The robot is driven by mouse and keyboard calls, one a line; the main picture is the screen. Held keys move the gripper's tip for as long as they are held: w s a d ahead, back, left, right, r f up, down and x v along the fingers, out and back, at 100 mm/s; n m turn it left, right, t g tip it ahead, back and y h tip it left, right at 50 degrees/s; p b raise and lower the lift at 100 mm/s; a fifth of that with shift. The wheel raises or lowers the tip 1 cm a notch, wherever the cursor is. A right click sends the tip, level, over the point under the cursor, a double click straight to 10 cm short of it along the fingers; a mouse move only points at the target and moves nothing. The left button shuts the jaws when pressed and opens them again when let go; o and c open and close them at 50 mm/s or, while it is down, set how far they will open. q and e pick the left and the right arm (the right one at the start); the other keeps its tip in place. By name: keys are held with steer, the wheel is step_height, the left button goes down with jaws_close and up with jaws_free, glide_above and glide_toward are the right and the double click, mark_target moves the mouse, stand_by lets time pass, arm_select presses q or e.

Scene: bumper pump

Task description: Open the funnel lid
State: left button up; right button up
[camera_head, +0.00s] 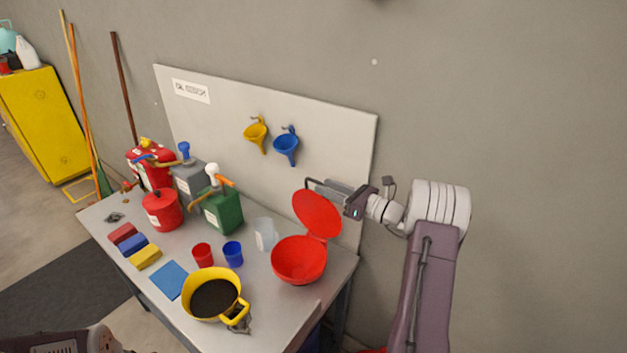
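The red funnel (299,262) stands at the right end of the workbench. Its round red lid (316,213) is raised and stands up behind the bowl, so the mouth is uncovered. My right gripper (328,188) is just behind and right of the lid's upper edge, reaching in from the right. The lid partly overlaps it, and I cannot tell whether they touch or whether its fingers are open or shut. Part of my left arm shows at the bottom left; its gripper is out of view.
On the workbench (268,322) are a yellow pot (242,312), red cup (203,255), blue cup (233,253), clear pitcher (266,234), green pump can (224,210) and red canister (162,210). Yellow (256,132) and blue (286,147) funnels hang on the back board.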

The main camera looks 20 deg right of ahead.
mark_target(316, 182)
steer(key=x, duration=0.3)
steer(key=p+x, duration=0.1)
steer(key=shift+w+d+f, duration=0.1)
steer(key=shift+w, duration=0.35)
steer(key=shift+w+a, duration=0.1)
steer(key=shift+a, duration=0.15)
steer(key=shift+d, duration=0.1)
steer(key=shift+d, duration=0.1)
jaws_close()
stand_by(0.5)
